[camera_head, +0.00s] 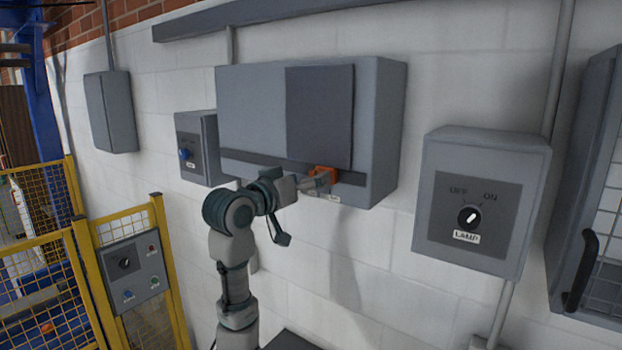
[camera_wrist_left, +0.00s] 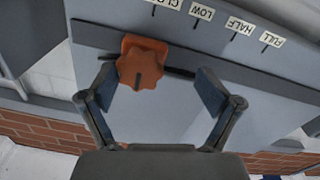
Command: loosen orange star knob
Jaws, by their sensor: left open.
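The orange star knob (camera_head: 323,174) sits at the lower front edge of a grey wall-mounted box (camera_head: 250,105), beside a dark sliding plate (camera_head: 320,115). In the left wrist view the knob (camera_wrist_left: 140,64) shows its lobed face over a dark slot, below labels reading LOW, HALF and FULL. My left gripper (camera_head: 312,186) reaches up to the knob from the lower left. In the left wrist view my gripper (camera_wrist_left: 157,85) is open, with the knob ahead, nearer the left-hand finger than the right-hand one. I cannot tell whether that finger touches it. My right gripper is out of view.
A grey lamp switch box (camera_head: 478,200) is on the wall at right. A small box with a blue knob (camera_head: 197,148) hangs at left. A yellow fence with a control panel (camera_head: 134,275) stands at lower left. A cabinet with a black handle (camera_head: 582,270) is at far right.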

